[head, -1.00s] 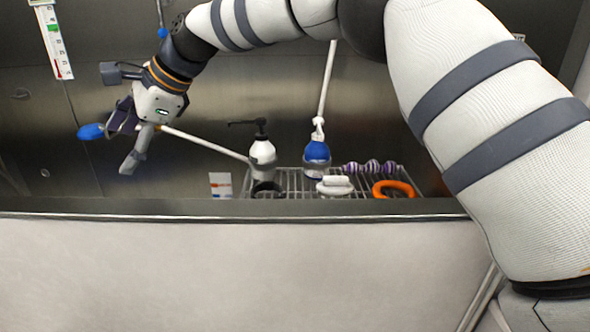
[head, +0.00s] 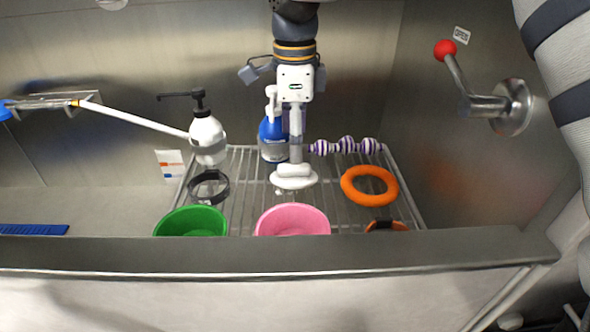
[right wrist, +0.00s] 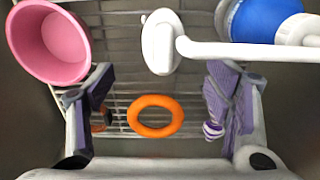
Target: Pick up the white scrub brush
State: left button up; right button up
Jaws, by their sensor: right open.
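The white scrub brush (head: 294,180) lies on the wire rack, between the blue bottle and the orange ring. In the right wrist view it (right wrist: 160,42) shows near the top middle, with a white rod beside or across it. My right gripper (head: 296,148) points down just above and behind the brush in the head view. Its fingers (right wrist: 160,90) are open and spread wide, with nothing between the pads. The brush appears beyond them, not gripped; I cannot tell the exact gap. My left gripper is not in view.
A blue bottle (head: 272,140) stands close behind the brush. A white pump bottle (head: 207,138), black ring (head: 209,187), purple-striped toy (head: 346,146), orange ring (head: 369,186), green bowl (head: 192,221) and pink bowl (head: 293,219) surround it. The tub's front edge (head: 300,252) runs across.

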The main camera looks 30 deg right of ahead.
aim_at(294, 167)
jog(key=f, duration=0.8)
jog(key=shift+w+f, duration=0.25)
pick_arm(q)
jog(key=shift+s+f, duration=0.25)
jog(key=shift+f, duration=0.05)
pick_arm(e)
jog(key=c, duration=1.4)
jog(key=shift+r, duration=0.15)
jog(key=shift+r, duration=0.3)
notch_tip(294, 167, up, 3)
jog(key=shift+s+r, duration=0.15)
jog(key=shift+r, duration=0.05)
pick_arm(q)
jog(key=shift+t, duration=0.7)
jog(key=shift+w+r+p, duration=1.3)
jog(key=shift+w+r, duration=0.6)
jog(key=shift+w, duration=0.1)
pick_arm(e)
jog(key=shift+s+a+r, duration=1)
jog(key=shift+s+r, duration=0.45)
jog(key=shift+s, duration=0.6)
jog(key=shift+s+a+r, duration=1)
jog(key=shift+s+r, duration=0.5)
jog(key=shift+s, duration=0.6)
jog(key=shift+s+a+r, duration=1)
jog(key=shift+s+r, duration=0.45)
jog(key=shift+s, duration=0.6)
